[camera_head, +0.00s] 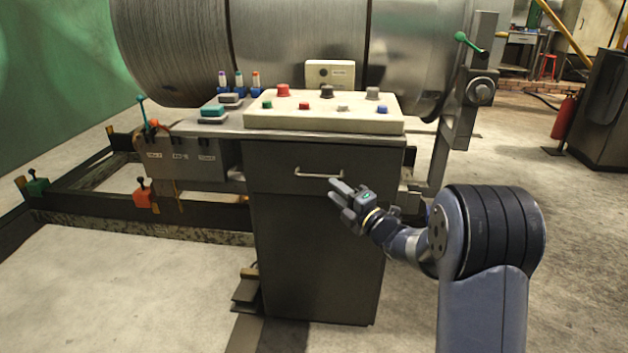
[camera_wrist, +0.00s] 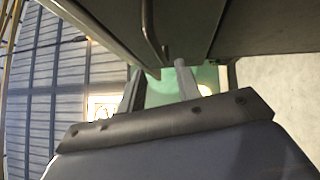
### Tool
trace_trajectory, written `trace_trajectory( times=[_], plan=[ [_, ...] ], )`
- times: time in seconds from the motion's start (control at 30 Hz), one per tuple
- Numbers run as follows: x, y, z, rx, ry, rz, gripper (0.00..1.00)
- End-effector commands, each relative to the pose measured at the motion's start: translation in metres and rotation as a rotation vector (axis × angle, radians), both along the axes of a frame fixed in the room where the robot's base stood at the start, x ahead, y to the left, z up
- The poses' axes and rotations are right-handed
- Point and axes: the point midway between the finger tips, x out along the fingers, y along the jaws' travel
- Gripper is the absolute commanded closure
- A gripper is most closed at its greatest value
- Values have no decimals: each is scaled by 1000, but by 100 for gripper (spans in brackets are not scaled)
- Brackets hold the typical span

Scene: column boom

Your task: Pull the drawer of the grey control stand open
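The grey control stand (camera_head: 318,255) stands in the middle of the head view. Its drawer (camera_head: 270,170) sits under the top and looks shut, its front flush with the stand. A pale bar handle (camera_head: 318,175) runs across the drawer front. My gripper (camera_head: 335,190) is just below and in front of the handle's right end. In the wrist view the two fingers (camera_wrist: 160,82) are apart with nothing between them. The curved handle (camera_wrist: 150,30) shows just beyond the fingertips there. I cannot tell whether a finger touches it.
A cream button panel (camera_head: 325,123) rests on the stand's top, with a large metal drum (camera_head: 300,45) behind. A pedal (camera_head: 247,290) lies at the stand's left foot. A low frame (camera_head: 130,225) extends left. The floor in front and to the right is open.

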Motion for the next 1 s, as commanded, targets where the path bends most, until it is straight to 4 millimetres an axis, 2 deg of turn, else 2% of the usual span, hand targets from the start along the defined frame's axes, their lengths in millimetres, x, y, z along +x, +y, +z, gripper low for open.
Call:
trace_trajectory(
  times=[0.13, 0.4, 0.6, 0.87, 1.0],
  plan=[
    [21, 22, 2, 2, -1, 2, 67],
    [49, 47, 8, 1, 1, -2, 67],
    [57, 54, 10, 2, 3, -2, 67],
    [57, 54, 10, 1, 3, -3, 67],
    [57, 54, 10, 1, 3, -3, 78]
  ],
)
